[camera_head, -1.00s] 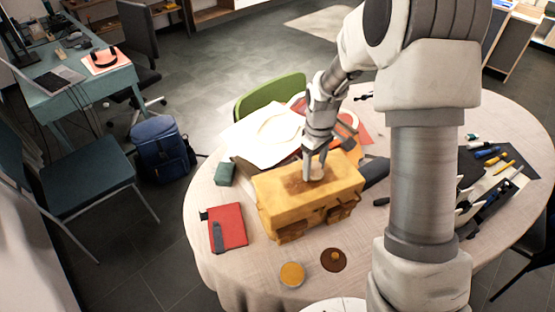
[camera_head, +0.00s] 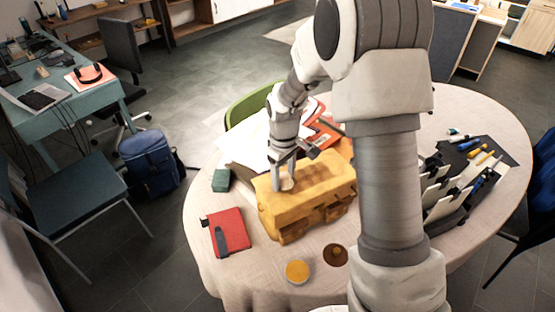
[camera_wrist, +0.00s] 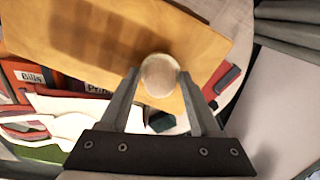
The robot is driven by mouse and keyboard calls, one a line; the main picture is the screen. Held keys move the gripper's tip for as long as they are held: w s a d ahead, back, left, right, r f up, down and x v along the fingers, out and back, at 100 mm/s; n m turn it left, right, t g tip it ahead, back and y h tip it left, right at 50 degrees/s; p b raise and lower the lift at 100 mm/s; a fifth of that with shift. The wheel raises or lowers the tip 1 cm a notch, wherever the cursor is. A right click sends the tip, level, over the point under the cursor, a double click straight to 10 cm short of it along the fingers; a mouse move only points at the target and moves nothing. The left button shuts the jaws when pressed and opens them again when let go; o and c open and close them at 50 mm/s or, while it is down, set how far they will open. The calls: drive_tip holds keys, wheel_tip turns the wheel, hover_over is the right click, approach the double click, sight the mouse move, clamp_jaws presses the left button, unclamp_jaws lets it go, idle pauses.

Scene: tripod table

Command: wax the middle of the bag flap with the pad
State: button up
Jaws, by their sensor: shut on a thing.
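The tan-yellow bag (camera_head: 325,190) lies on the round table with its flap facing up. Its buckles and pockets face the front. My gripper (camera_head: 284,181) is above the left part of the flap. It is shut on the pale round pad (camera_wrist: 159,75), which shows between the two fingertips in the wrist view. The pad is at or just over the flap; I cannot tell whether it touches. In the wrist view the flap (camera_wrist: 195,42) has a darker brown band to the left of the pad. Part of the flap is hidden behind my gripper.
An open tin of yellow wax (camera_head: 297,270) and a brown round lid (camera_head: 335,255) lie in front of the bag. A red notebook (camera_head: 229,229) and a green box (camera_head: 221,180) are at the left. Papers lie behind. Tools on a dark mat (camera_head: 497,150) are at the right.

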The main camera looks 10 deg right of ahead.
drive_tip(key=r, duration=0.1)
drive_tip(key=r+p, duration=0.1)
drive_tip(key=r, duration=0.1)
drive_tip(key=shift+s+a+p, duration=0.1)
drive_tip(key=shift+a+p, duration=0.15)
drive_tip(key=shift+p, duration=0.1)
drive_tip(key=shift+r+p, duration=1.7)
drive_tip(key=shift+r, duration=0.85)
